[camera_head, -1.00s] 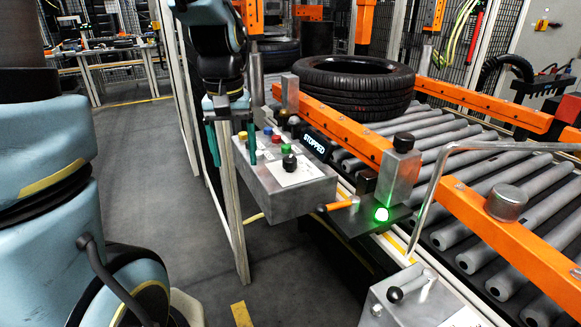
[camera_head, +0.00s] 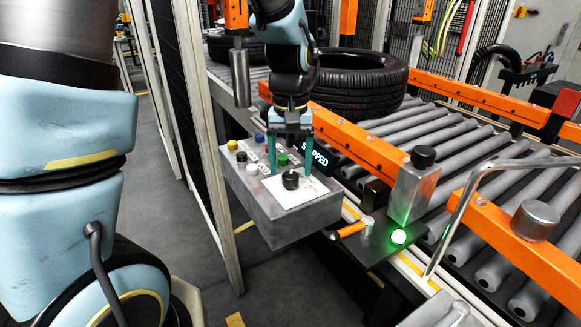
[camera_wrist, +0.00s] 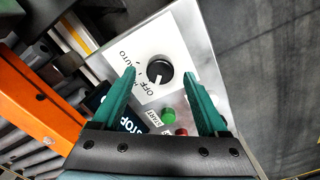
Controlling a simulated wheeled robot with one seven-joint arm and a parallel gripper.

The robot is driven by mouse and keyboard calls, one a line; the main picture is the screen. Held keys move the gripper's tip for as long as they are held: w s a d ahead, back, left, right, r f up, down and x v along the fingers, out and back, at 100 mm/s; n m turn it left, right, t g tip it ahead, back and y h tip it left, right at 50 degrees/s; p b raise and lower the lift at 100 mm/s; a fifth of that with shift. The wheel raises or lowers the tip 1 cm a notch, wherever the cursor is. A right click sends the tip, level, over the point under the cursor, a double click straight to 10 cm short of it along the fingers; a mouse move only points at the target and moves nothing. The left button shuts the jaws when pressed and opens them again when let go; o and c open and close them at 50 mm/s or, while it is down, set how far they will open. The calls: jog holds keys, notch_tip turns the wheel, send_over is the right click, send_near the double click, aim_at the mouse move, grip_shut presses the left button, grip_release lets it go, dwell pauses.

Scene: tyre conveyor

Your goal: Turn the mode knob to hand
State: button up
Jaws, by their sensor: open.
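The mode knob (camera_head: 291,180) is a black round knob on a white plate (camera_head: 301,194) at the near end of the grey control box (camera_head: 274,222). In the wrist view the knob (camera_wrist: 159,71) has a white pointer line, with "OFF" and "AUTO" readable beside it; a third label is partly hidden by a finger. My gripper (camera_head: 291,165) points down above the box, its green fingers apart. In the wrist view my gripper (camera_wrist: 160,78) has one finger on each side of the knob in the picture, with nothing between them. I cannot tell the height gap.
Several coloured buttons, including a green one (camera_wrist: 169,115), sit beside the knob plate. A "STOPPED" display (camera_head: 319,159) stands behind the box. A roller conveyor with an orange rail (camera_head: 355,139) and a tyre (camera_head: 357,82) lies behind.

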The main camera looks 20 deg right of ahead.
jog(key=shift+f, duration=0.8)
jog(key=shift+c, duration=0.3)
grip_shut()
